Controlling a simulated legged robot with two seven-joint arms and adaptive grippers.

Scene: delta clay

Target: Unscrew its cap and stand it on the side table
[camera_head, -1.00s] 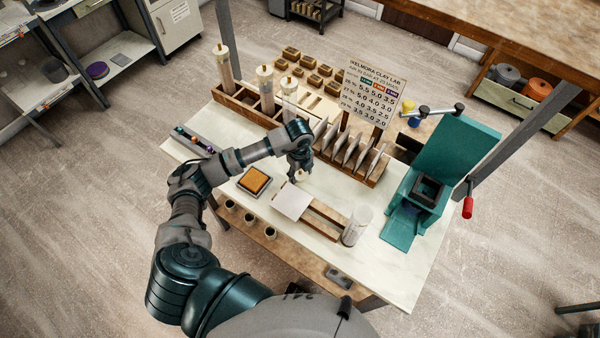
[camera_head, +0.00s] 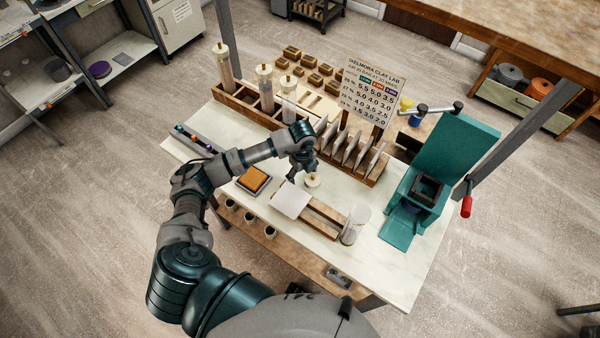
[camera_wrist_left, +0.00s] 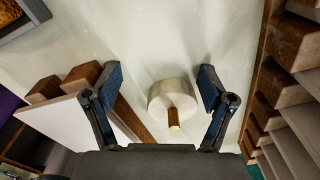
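A pale round cap with a short wooden knob (camera_head: 312,181) sits on the white tabletop (camera_head: 400,282), just below and right of my left gripper (camera_head: 302,174). In the left wrist view the cap (camera_wrist_left: 172,98) lies between the spread fingers of my left gripper (camera_wrist_left: 160,84), nearer the right finger, with gaps on both sides. An uncapped clear cylinder (camera_head: 355,224) stands upright at the right end of a wooden block. Three capped cylinders, one of them here (camera_head: 265,88), stand in a wooden rack (camera_head: 237,97). My right gripper is not in view.
A white tile (camera_head: 291,201) lies on the wooden block (camera_head: 328,216) close below the gripper. A slotted rack of tiles (camera_head: 352,158) stands close behind it. A teal press (camera_head: 445,165) is at the right, an orange pad (camera_head: 254,180) at the left. The front right tabletop is bare.

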